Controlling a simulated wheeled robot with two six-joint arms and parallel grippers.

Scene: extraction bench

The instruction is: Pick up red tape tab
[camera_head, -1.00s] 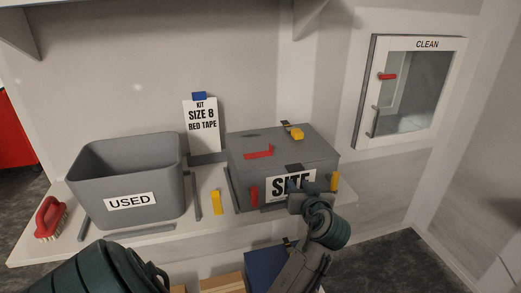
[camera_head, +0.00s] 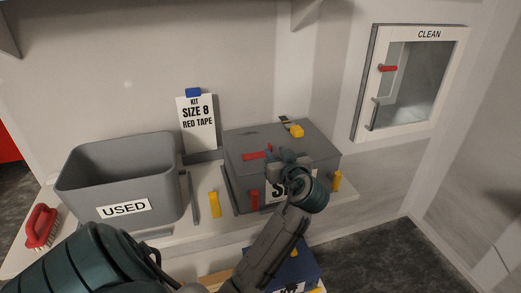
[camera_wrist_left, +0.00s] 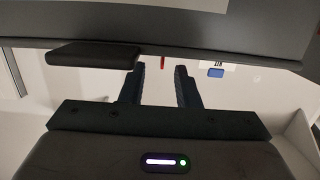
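A grey box marked SITE (camera_head: 240,180) stands on the bench. A flat red tab (camera_head: 256,155) lies on its lid, and another red tab (camera_head: 254,200) is upright on its front. My left gripper (camera_head: 280,157) is over the lid's front edge, just right of the lid's red tab, and partly covers the SITE label. In the left wrist view, my left gripper's fingers (camera_wrist_left: 160,85) are apart with nothing between them. A small red piece (camera_wrist_left: 163,62) shows just beyond the gap; I cannot tell which tab it is. My right gripper is not in view.
A yellow piece (camera_head: 297,131) is on the lid; other yellow tabs (camera_head: 214,205) (camera_head: 336,181) are at the front. A grey USED bin (camera_head: 85,190), a red brush (camera_head: 41,227) and a kit card (camera_head: 198,125) are left. A CLEAN cabinet (camera_head: 362,85) hangs right.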

